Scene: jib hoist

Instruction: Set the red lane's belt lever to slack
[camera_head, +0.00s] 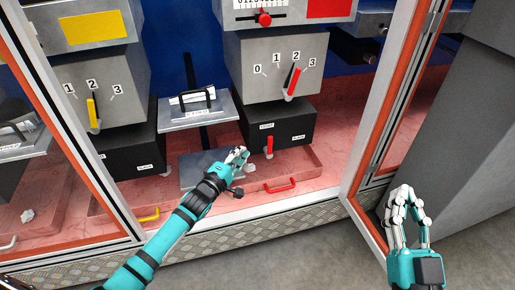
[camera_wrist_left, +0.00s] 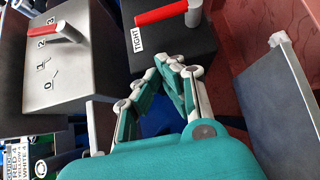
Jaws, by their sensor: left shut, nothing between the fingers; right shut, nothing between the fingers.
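The red lane's black box (camera_head: 288,118) sits under a grey dial box. In the left wrist view the red lever (camera_wrist_left: 162,13) lies by a label reading TIGHT (camera_wrist_left: 138,39). My left gripper (camera_head: 241,156) is shut and empty, just left of the lever and apart from it. In the wrist view its fingertips (camera_wrist_left: 172,64) are below the lever. My right gripper (camera_head: 408,192) is shut and empty, outside the cabinet at lower right.
A red-handled tray (camera_head: 312,160) lies below the black box. A grey plate with black handle (camera_head: 197,100) is left. An orange door frame (camera_head: 372,130) stands between the lever and my right gripper.

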